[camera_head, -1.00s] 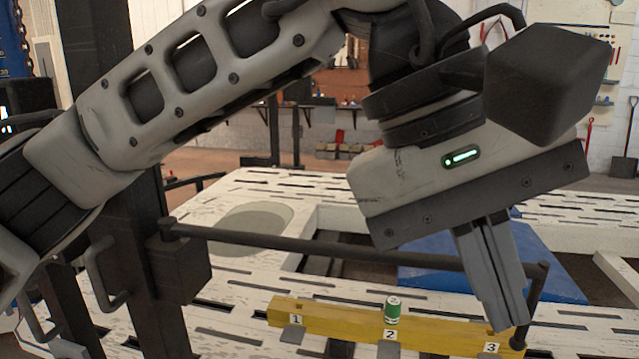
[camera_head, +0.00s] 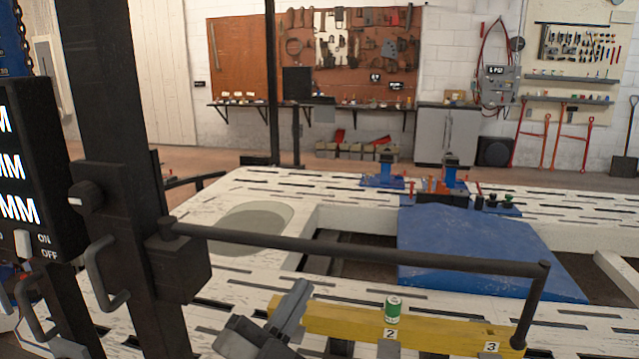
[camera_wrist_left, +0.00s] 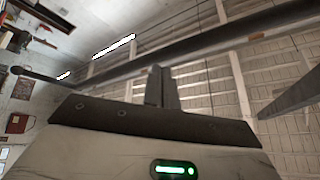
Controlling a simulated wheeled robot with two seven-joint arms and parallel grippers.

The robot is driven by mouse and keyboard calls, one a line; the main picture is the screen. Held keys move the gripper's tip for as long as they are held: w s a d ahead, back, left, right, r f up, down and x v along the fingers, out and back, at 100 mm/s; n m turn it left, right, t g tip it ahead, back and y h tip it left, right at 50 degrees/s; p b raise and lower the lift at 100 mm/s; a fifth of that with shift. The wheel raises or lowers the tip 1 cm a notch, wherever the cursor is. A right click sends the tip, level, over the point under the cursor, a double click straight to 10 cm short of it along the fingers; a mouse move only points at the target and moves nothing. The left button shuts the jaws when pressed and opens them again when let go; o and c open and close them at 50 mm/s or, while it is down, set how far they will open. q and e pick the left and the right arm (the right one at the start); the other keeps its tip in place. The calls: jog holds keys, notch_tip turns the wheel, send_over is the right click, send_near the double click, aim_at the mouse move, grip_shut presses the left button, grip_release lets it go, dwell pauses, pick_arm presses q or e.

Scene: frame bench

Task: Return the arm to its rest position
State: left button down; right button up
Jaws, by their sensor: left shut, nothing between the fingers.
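My left gripper (camera_head: 291,311) is low in the head view, left of the middle, with its fingers pointing up and to the right. Its fingers are together and hold nothing. It appears in front of the left end of a yellow bar (camera_head: 350,321) and hides the bar's number 1 label. In the left wrist view the shut fingers (camera_wrist_left: 161,88) point up towards the ceiling. A green and white cylinder (camera_head: 393,310) stands upright on the yellow bar by the label 2, apart from the gripper. My right gripper is not in view.
A dark horizontal bar (camera_head: 370,253) crosses above the white slotted bench (camera_head: 225,219). A black post (camera_head: 118,130) with handles and a display box (camera_head: 38,170) stand at the left. A blue sheet (camera_head: 480,248) lies on the bench. Tool boards and shelves line the back wall.

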pick_arm(q)
jog(key=s+a+f+n+g+y, duration=0.3)
jog(key=s+f+n, duration=0.1)
jog(key=f, duration=0.5)
jog(key=s+a+f+n+g+y, duration=0.3)
jog(key=s+a+f+n, duration=0.1)
jog(key=f, duration=0.6)
jog(key=s+a+f+n+g+y, duration=0.3)
jog(key=s+a+f+n, duration=0.1)
jog(key=s+f, duration=0.4)
notch_tip(320, 180, down, 2)
jog(key=shift+f+n, duration=0.1)
jog(key=shift+n, duration=0.8)
